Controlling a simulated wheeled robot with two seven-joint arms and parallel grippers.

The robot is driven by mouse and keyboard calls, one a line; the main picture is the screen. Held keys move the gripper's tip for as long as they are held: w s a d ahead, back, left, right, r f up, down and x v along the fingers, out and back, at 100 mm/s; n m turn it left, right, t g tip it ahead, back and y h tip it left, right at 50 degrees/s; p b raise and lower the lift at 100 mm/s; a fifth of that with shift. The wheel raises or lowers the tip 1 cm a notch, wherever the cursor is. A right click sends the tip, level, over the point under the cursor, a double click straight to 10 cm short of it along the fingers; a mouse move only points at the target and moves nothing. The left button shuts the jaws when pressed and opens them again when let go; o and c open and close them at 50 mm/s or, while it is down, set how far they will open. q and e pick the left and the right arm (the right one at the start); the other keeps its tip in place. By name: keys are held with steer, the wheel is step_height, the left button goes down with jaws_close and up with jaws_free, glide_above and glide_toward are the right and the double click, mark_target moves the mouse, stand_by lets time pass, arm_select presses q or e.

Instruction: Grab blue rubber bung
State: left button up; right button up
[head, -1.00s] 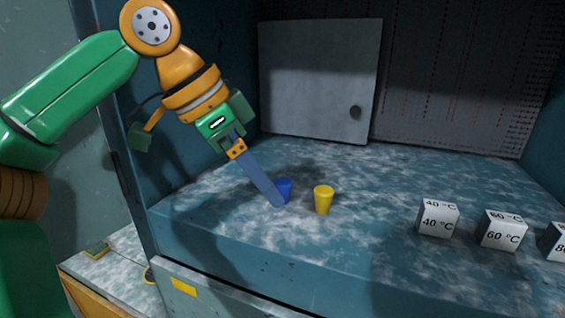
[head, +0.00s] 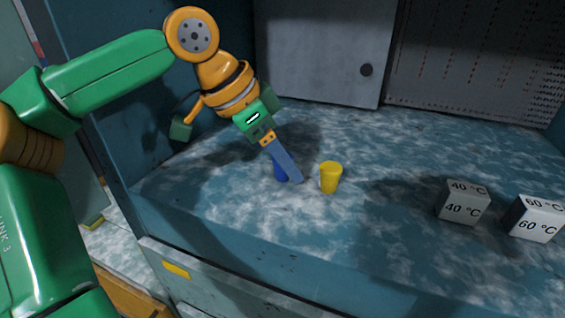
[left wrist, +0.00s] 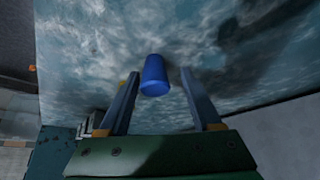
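The blue rubber bung (head: 279,173) stands on the mottled blue-grey bench, partly hidden behind a finger of my left gripper (head: 294,178) in the head view. In the left wrist view the bung (left wrist: 154,76) shows between the two spread fingertips of the left gripper (left wrist: 160,76), with a visible gap on each side. The left gripper is open and holds nothing. A yellow bung (head: 330,177) stands just right of the left gripper's finger. My right gripper is not in view.
White blocks marked 40 °C (head: 462,203) and 60 °C (head: 536,218) stand to the right. A grey panel with a round knob (head: 320,50) is at the back. The bench's front edge lies below the bungs. Bench between yellow bung and blocks is clear.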

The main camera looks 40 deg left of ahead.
arm_select(q)
steer(key=shift+s+d+r, duration=0.2)
steer(key=shift+s+d, duration=0.05)
steer(key=shift+s, duration=0.1)
jaws_close()
steer(key=shift+w+a, duration=0.1)
steer(key=shift+w, duration=0.05)
